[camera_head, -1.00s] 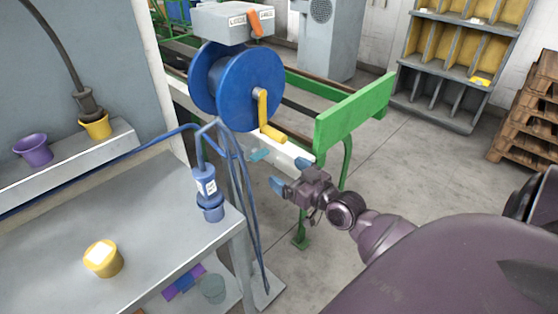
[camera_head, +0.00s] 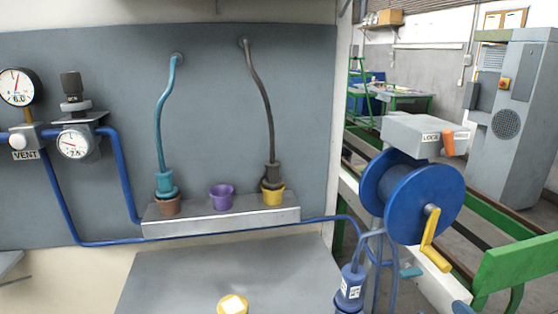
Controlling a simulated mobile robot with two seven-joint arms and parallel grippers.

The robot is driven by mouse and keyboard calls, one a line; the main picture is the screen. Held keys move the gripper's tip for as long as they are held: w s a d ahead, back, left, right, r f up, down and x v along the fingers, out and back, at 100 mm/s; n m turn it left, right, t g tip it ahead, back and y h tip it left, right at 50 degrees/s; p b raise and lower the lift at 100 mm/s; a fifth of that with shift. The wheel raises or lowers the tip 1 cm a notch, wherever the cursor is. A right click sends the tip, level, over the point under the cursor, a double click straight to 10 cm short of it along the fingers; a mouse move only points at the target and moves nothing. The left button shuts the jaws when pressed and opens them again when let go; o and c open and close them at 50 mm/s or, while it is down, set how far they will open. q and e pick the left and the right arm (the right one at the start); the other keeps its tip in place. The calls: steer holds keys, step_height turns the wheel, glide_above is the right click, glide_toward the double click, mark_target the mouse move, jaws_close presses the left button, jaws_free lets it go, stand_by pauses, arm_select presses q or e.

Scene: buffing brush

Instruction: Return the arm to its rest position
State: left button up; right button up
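Only a small blue tip, apparently a fingertip of my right gripper (camera_head: 461,307), shows at the bottom edge on the right, below the blue hose reel. The rest of that gripper and its arm are cut off, so its opening cannot be seen. No held thing is visible. My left gripper is not in view.
The blue reel (camera_head: 385,195) with its yellow crank (camera_head: 434,240) and the green rail (camera_head: 518,266) stand at right. A blue connector (camera_head: 350,287) hangs by the bench (camera_head: 180,280). A ledge (camera_head: 225,226) holds brown (camera_head: 170,206), purple (camera_head: 222,197) and yellow (camera_head: 273,196) cups.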

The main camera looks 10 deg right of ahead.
steer(key=s+a+f+g, duration=0.3)
steer(key=s+a+f, duration=0.2)
steer(key=s+f, duration=0.3)
steer(key=s+a+f+g+h+p, duration=0.1)
steer(key=s+a+f+g, duration=0.2)
steer(key=s+a+f, duration=0.3)
steer(key=s+f, duration=0.2)
steer(key=s, duration=0.1)
steer(key=shift+s+a+h, duration=0.3)
